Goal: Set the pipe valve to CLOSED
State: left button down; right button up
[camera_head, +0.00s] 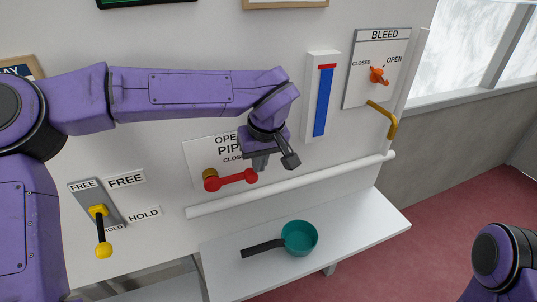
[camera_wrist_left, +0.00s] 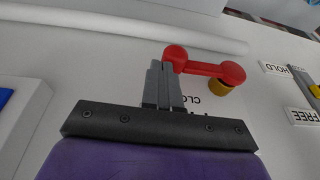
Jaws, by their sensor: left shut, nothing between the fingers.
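The pipe valve has a red handle (camera_head: 232,179) on a brass hub (camera_head: 210,174). In the head view the handle points right from the hub, nearly level, with a round red end. Its white plate (camera_head: 196,152) reads OPEN above and CLOSED lower down, both partly hidden by my left gripper. My left gripper (camera_head: 260,165) is shut and empty, its fingertips at the handle's outer end. In the left wrist view the fingers (camera_wrist_left: 161,68) are right beside the round end of the red handle (camera_wrist_left: 207,68); I cannot tell whether they touch. My right gripper is out of view.
A FREE/HOLD lever (camera_head: 101,228) with a yellow knob is at lower left. A white rail (camera_head: 300,183) runs below the plate. A teal pan (camera_head: 299,238) sits on a white shelf (camera_head: 350,230). A blue gauge (camera_head: 322,100) and a BLEED valve (camera_head: 377,75) are to the right.

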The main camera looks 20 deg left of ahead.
pick_arm(q)
jog(key=shift+s+a, duration=0.1)
jog(key=shift+a, duration=0.1)
jog(key=shift+r, duration=0.15)
jog(key=w+d+p+v, duration=0.1)
jog(key=p+v, duration=0.3)
jog(key=v, duration=0.9)
jog(key=shift+w+d+r, duration=0.15)
jog(key=shift+w+r, duration=0.1)
jog(key=shift+w, duration=0.35)
